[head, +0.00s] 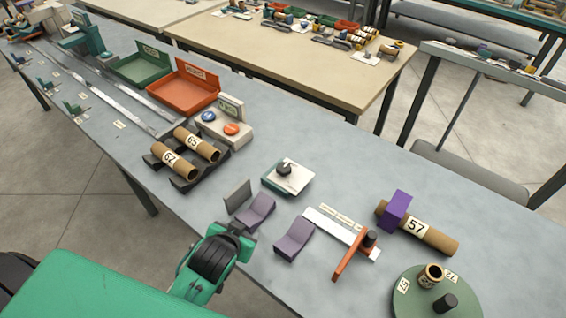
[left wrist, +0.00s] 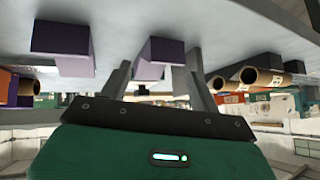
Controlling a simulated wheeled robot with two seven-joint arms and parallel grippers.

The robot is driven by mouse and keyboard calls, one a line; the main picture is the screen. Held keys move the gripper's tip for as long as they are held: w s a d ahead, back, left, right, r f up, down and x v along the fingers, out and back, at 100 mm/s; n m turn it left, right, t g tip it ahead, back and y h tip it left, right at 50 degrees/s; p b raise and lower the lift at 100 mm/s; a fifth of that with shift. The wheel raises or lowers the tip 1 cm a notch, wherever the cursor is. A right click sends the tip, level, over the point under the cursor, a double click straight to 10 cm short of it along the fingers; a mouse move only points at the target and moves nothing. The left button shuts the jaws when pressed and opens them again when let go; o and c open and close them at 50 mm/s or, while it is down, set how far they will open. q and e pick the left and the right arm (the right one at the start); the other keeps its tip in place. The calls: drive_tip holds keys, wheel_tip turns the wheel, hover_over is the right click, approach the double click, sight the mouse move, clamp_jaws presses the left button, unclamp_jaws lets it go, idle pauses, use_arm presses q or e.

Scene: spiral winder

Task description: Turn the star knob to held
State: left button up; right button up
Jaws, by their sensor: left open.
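A dark knob (head: 284,168) sits on a small white-topped box (head: 296,182) near the middle of the bench. Another black knob (head: 370,238) stands on an orange bar (head: 351,259) lying across a white labelled strip (head: 326,222). The knobs are too small to show which is star-shaped or where either is set. My left gripper (head: 243,238) is at the bench's near edge, just short of the purple-grey cradles, apart from both knobs. In the left wrist view my left gripper (left wrist: 160,88) has its fingers spread, with nothing visibly held. My right gripper is not in view.
Two purple-grey cradles (head: 257,211) (head: 294,238) stand just beyond my left gripper. Tubes lie in a dark rack (head: 186,186) to the left. A purple block (head: 396,211) sits around tube 57 (head: 437,239). A round green turntable (head: 407,303) stands at right.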

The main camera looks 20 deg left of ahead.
use_arm(q)
drive_tip(key=w+d+r+m+t+h, duration=0.3)
drive_tip(key=w+d+r+t, duration=0.2)
drive_tip(key=w+r, duration=0.4)
drive_tip(key=w+d+r+m+t+h, duration=0.3)
drive_tip(key=w+d+r+t, duration=0.25)
drive_tip(key=w+r, duration=0.3)
drive_tip(key=d+r+m+g+h, duration=0.2)
drive_tip(key=d+m+g+h, duration=0.5)
drive_tip(key=m, duration=0.3)
drive_tip(key=d+r+m+g+h, duration=0.3)
drive_tip(key=d+m+g+h, duration=0.4)
drive_tip(key=m, duration=0.3)
drive_tip(key=m+g+y, duration=0.2)
drive_tip(key=g+y, duration=0.3)
drive_tip(key=y, duration=1.4)
hover_over(284, 166)
wheel_tip(284, 166, down, 9)
wheel_tip(284, 166, down, 12)
drive_tip(key=p, duration=0.3)
drive_tip(key=shift+s+p, duration=0.1)
drive_tip(key=shift+p, duration=0.2)
drive_tip(key=shift+f, duration=0.65)
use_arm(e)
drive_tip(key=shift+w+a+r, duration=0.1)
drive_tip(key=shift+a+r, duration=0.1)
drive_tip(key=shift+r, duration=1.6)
